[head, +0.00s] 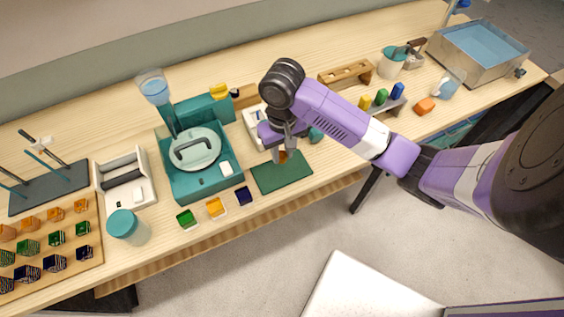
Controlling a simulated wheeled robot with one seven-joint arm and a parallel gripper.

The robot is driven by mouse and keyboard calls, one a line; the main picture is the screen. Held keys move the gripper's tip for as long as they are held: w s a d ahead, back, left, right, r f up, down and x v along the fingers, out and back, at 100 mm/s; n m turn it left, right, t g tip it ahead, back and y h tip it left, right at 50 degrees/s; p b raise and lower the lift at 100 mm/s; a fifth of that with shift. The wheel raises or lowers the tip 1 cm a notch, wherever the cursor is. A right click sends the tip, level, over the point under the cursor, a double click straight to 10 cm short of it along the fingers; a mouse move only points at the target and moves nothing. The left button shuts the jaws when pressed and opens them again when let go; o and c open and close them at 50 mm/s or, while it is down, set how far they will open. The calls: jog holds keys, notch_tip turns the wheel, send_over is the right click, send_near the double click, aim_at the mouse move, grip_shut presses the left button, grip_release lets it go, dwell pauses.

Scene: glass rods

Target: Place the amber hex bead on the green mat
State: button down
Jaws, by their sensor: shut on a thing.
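The green mat (283,178) lies flat near the front edge of the bench, right of a teal machine. My gripper (281,158) points down over the mat's back part. It is shut on a small amber bead (283,156), which shows between the fingertips. The bead's hex shape is too small to make out. I cannot tell whether the bead touches the mat or hangs just above it. My arm comes in from the right and hides part of the bench behind the mat.
The teal machine with a round lid (195,149) stands left of the mat. Small green, orange and navy trays (215,209) line the front edge. A board of colored cubes (50,245) is at far left. A wooden rack (346,75) and metal basin (480,52) stand to the right.

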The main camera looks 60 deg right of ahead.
jog(key=shift+f, duration=2.75)
jog(key=shift+f, duration=0.15)
jog(key=c, duration=1.1)
grip_release()
jog(key=shift+c, duration=0.2)
notch_tip(320, 180, up, 12)
